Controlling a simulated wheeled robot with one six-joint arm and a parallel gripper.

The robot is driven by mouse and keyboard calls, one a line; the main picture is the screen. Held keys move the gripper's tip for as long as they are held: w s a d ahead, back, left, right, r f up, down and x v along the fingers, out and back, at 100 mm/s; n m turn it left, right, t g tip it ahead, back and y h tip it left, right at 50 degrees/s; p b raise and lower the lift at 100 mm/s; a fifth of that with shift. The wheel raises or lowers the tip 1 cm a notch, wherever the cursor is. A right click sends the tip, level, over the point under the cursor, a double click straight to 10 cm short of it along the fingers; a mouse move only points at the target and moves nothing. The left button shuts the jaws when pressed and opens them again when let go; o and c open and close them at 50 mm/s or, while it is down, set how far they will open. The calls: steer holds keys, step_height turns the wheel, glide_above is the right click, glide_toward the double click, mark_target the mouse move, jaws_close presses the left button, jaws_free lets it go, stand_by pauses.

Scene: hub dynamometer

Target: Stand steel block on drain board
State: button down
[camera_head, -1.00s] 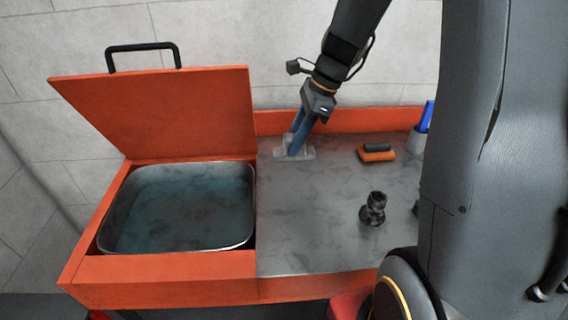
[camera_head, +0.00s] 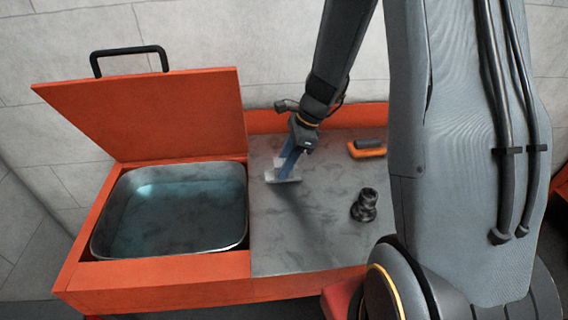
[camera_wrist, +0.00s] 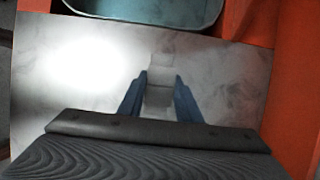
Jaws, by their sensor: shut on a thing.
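The steel block (camera_head: 284,176) is a pale grey piece with a wider flat foot, at the left part of the grey metal drain board (camera_head: 300,235). My gripper (camera_head: 285,168), with blue fingers, is shut on it from above. In the wrist view my gripper (camera_wrist: 160,95) has one finger on each side of the steel block (camera_wrist: 160,80). The block is roughly upright, at or just above the board; I cannot tell whether its underside touches. The fingers hide part of its sides.
Left of the board is an open basin (camera_head: 170,212) of bluish liquid with a raised orange lid (camera_head: 150,115). A dark stepped part (camera_head: 364,205) stands on the board at right. An orange and black brush-like item (camera_head: 367,148) lies at the back. The board's front middle is clear.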

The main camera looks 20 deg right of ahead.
steer(key=shift+f, duration=0.25)
steer(key=c, duration=1.3)
jaws_free()
steer(key=w+b+v, duration=0.1)
steer(key=b+v, duration=0.1)
steer(key=v, duration=0.9)
steer(key=s+a+f+n+h, duration=0.1)
steer(key=s+n, duration=0.3)
steer(key=n, duration=0.2)
steer(key=s+a+f+n+h, duration=0.1)
steer(key=s+a+n+h, duration=0.1)
steer(key=s+n, duration=0.3)
steer(key=s+a+n+h, duration=0.1)
steer(key=s+n, duration=0.4)
steer(key=n, duration=0.4)
steer(key=shift+s+a+f+t+h, duration=0.15)
steer(key=shift+a+f+t+h, duration=0.15)
steer(key=shift+f, duration=0.1)
steer(key=shift+f, duration=0.15)
